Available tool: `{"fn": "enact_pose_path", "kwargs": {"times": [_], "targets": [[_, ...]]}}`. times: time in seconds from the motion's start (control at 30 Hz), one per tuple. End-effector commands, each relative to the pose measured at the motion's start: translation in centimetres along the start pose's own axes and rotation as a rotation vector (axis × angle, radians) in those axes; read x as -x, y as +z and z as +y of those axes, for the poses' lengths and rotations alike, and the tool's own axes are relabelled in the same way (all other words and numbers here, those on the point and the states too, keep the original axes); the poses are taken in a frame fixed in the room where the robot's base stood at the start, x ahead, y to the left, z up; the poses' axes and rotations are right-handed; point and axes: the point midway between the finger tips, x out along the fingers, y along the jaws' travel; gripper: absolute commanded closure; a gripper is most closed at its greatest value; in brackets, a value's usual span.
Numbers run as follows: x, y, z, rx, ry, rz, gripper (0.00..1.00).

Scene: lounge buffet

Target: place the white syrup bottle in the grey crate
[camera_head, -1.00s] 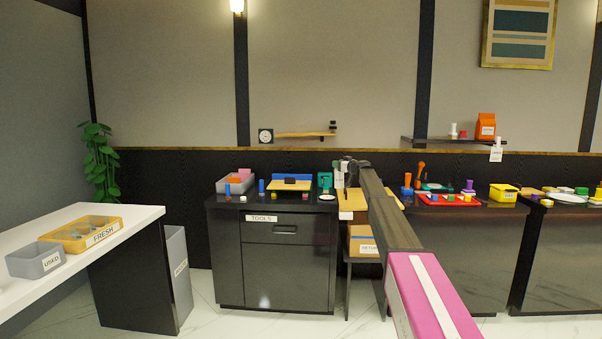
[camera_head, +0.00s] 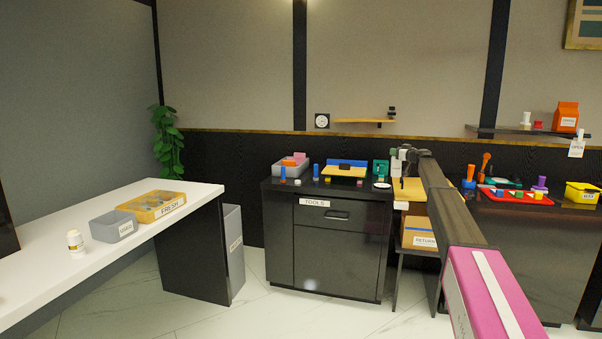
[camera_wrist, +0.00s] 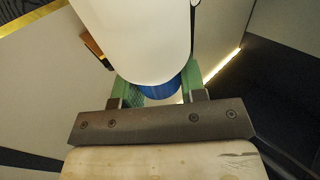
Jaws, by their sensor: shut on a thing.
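My gripper (camera_wrist: 161,92) is shut on a white, rounded bottle-like thing (camera_wrist: 140,40) with a blue part at its near end. The green finger pads sit on both sides of it. In the head view my gripper (camera_head: 404,157) is small, beyond my outstretched arm, with the white thing (camera_head: 396,163) at it. Another white bottle (camera_head: 75,244) with a yellowish label stands on the white counter at left. Beside it is an open grey crate (camera_head: 113,227) with a label. A second grey crate (camera_head: 290,171), holding coloured things, stands on the black cabinet.
A yellow tray (camera_head: 158,206) marked FRESH lies behind the grey crate on the white counter (camera_head: 45,262). A tall grey bin (camera_head: 233,250) stands on the floor. The black cabinet (camera_head: 326,242) and a red tray (camera_head: 516,198) are farther right.

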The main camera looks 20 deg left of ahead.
Motion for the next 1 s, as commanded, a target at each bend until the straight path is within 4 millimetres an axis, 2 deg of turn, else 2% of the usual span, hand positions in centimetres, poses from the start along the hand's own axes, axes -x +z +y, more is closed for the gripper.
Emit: {"fn": "enact_pose_path", "kwargs": {"times": [0.17,0.27,0.5,0.8,1.0], "targets": [[2.7,0.7,-1.8,-0.001,0.04,-0.001,1.0],[5.8,1.4,-3.6,-0.001,0.097,-0.003,1.0],[14.7,2.7,-8.1,0.001,0.292,-0.009,1.0],[25.8,2.5,-13.2,0.004,0.523,-0.015,1.0],[30.2,1.9,-15.4,0.004,0.605,-0.018,1.0]]}}
